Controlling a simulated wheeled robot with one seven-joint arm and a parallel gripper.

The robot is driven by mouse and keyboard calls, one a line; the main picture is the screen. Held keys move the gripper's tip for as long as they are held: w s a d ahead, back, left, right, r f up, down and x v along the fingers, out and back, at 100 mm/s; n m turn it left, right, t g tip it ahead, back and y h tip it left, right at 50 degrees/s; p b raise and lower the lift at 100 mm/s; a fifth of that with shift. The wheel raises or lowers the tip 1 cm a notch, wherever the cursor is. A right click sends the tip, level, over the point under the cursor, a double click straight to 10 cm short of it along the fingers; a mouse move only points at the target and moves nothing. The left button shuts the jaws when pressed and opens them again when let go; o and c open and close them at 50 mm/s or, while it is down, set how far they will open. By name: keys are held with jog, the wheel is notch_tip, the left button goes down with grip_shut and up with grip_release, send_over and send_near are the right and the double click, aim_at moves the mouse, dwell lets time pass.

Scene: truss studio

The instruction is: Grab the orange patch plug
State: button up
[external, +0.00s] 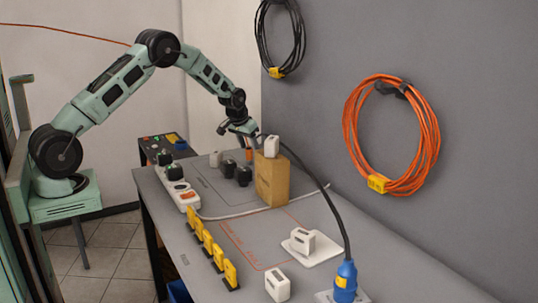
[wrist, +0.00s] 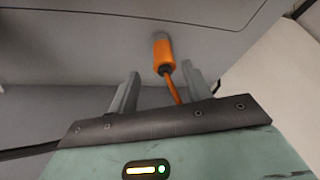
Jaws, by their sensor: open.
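The orange patch plug (wrist: 163,53) shows in the wrist view just beyond the fingertips, between the lines of the two fingers. It has a grey tip and a dark collar, and a thin orange cable runs from it down toward my gripper's palm. My gripper (wrist: 160,72) is open, with nothing between its fingers that it grips. In the external view my gripper (external: 240,133) hangs over the far end of the table, beside the cardboard box. A small orange piece, likely the plug (external: 249,155), shows below it, partly hidden by the box.
The cardboard box (external: 272,180) stands close on the right, with a white adapter (external: 271,146) on top. Dark plugs (external: 243,175) stand just in front of my gripper. A white power strip (external: 183,195), yellow tags (external: 212,250) and a blue connector (external: 346,280) are nearer. The grey wall is behind.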

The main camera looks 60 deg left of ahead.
aim_at(249, 149)
jog(key=shift+s+a+p+x, duration=0.15)
jog(key=shift+p+x, duration=0.3)
jog(key=shift+x, duration=0.85)
jog(key=shift+s+a+p+x, duration=0.1)
jog(key=shift+p+x, duration=0.3)
jog(key=shift+x, duration=0.9)
jog(key=c, duration=1.1)
